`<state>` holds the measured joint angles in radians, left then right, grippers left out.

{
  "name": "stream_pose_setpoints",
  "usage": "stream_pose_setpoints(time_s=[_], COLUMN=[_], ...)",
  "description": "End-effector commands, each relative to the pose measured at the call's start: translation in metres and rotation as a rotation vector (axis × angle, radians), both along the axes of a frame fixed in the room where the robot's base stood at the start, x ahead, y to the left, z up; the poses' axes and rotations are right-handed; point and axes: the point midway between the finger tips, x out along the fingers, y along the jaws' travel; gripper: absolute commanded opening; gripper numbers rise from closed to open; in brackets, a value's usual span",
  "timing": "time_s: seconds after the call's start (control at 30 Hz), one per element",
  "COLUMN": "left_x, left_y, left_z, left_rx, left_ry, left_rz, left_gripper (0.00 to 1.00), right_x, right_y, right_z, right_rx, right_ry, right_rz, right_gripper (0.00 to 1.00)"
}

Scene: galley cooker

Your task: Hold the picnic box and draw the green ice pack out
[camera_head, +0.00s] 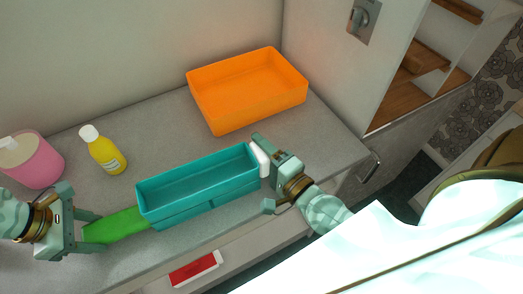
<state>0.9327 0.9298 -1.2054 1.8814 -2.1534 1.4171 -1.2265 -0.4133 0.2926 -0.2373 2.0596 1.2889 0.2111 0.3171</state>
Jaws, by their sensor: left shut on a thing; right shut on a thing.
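The picnic box (200,203) is a long open teal box at the front of the grey counter. A flat green ice pack (115,226) sticks out past its left end; whether part of it is still inside or under the box is hidden. My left gripper (92,231) is shut on the ice pack's outer left end. My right gripper (263,172) is at the box's right end, its fingers either side of a white piece (260,158) there, and is shut on the box.
An orange open bin (222,103) stands behind the box. A yellow bottle (104,155) and a pink container with a beige lid (33,162) stand at the left. A red and white item (195,269) is at the counter's front. The counter's right end is clear.

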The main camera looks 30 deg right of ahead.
Motion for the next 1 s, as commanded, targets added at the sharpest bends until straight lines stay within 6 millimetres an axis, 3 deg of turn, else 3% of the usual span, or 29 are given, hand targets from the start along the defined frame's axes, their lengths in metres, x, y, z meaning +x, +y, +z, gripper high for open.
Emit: stream_pose_setpoints(time_s=[1.0], left_x=[0.004], left_y=[0.048], left_z=[0.0], left_rx=[0.0], left_ry=[0.0], left_rz=[0.001], left_gripper=[0.26], right_x=[-0.001], right_y=[0.0], right_z=[-0.003], right_rx=[-0.002], right_ry=[0.006], right_rz=[0.001], right_gripper=[0.3])
